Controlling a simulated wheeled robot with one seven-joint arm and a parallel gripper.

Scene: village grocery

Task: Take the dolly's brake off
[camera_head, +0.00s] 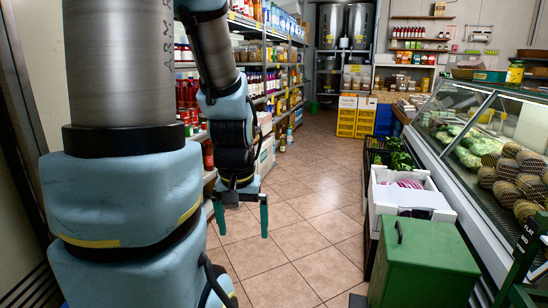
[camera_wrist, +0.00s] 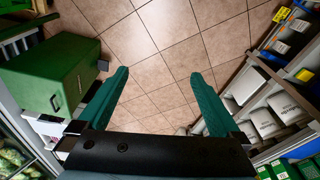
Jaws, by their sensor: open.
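My gripper (camera_head: 242,233) hangs open and empty over the tiled aisle, with its green fingers pointing down. In the wrist view the two fingers of my gripper (camera_wrist: 160,73) are spread, with only floor between them. A dark green upright part with lettering (camera_head: 525,262) shows at the lower right edge of the head view; it may belong to the dolly, but I cannot tell. I cannot make out a brake in either view. A small black part (camera_head: 357,300) shows at the bottom edge, beside the green box; I cannot tell what it is.
A green box (camera_head: 425,262) with a black handle stands right of the aisle, before a white carton (camera_head: 408,193). It also shows in the wrist view (camera_wrist: 50,75). A glass produce counter (camera_head: 475,140) runs along the right, stocked shelves (camera_head: 265,75) along the left. The aisle floor (camera_head: 310,205) is clear.

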